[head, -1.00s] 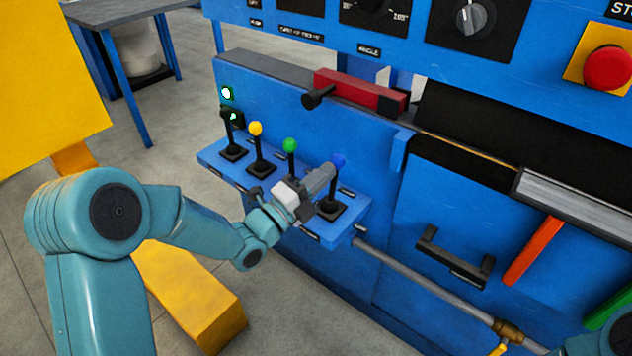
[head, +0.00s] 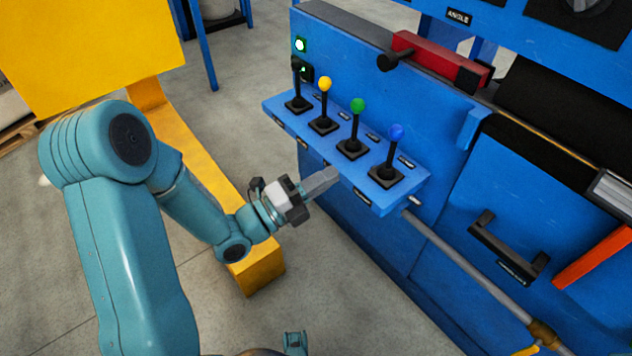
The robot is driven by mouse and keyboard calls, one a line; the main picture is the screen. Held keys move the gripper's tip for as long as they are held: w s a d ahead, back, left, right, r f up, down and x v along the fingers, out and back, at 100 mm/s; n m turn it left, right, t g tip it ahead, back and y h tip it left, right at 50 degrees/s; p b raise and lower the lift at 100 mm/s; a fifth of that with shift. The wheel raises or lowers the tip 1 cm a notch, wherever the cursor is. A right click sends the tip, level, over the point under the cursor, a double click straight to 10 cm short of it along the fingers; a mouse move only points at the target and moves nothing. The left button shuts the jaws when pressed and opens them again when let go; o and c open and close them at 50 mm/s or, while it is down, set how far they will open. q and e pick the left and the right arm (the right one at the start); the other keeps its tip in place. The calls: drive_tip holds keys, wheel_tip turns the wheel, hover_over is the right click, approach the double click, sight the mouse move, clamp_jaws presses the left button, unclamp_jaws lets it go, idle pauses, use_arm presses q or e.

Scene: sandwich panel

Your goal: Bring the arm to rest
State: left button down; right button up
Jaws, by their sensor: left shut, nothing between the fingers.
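My left arm (head: 125,225) comes in from the left, bent at the elbow. Its gripper (head: 322,182) is shut and empty, in front of the blue lever shelf (head: 400,196) and apart from the levers. The shelf carries a black-knobbed lever (head: 296,85), a yellow-knobbed lever (head: 324,100), a green-knobbed lever (head: 356,125) and a blue-knobbed lever (head: 394,150), all standing roughly upright. I do not see my right gripper.
The blue machine (head: 455,230) fills the right side, with a black handle (head: 508,250), a grey pipe (head: 470,275) and a red clamp bar (head: 440,60). A yellow post and base (head: 205,170) stand behind my arm. Grey floor is open below the shelf.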

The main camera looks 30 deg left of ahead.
use_arm(q)
drive_tip(key=shift+v, duration=1)
drive_tip(key=w+d+f+g+h, duration=0.1)
drive_tip(key=d+f+g+h, duration=0.1)
drive_tip(key=d+f, duration=0.45)
drive_tip(key=d+f+n+g+y, duration=0.45)
drive_tip(key=d+f+n, duration=0.2)
drive_tip(key=f, duration=0.45)
drive_tip(key=s+a+f+n+g+y, duration=0.2)
drive_tip(key=s+f+n+g+y, duration=0.2)
drive_tip(key=s+f+n+g, duration=1)
wheel_tip(320, 180, up, 31)
drive_tip(key=s+n+t+p, duration=0.2)
drive_tip(key=n+p, duration=0.3)
drive_tip(key=p, duration=2.7)
drive_tip(key=shift+d+h, duration=0.35)
drive_tip(key=shift+d, duration=0.1)
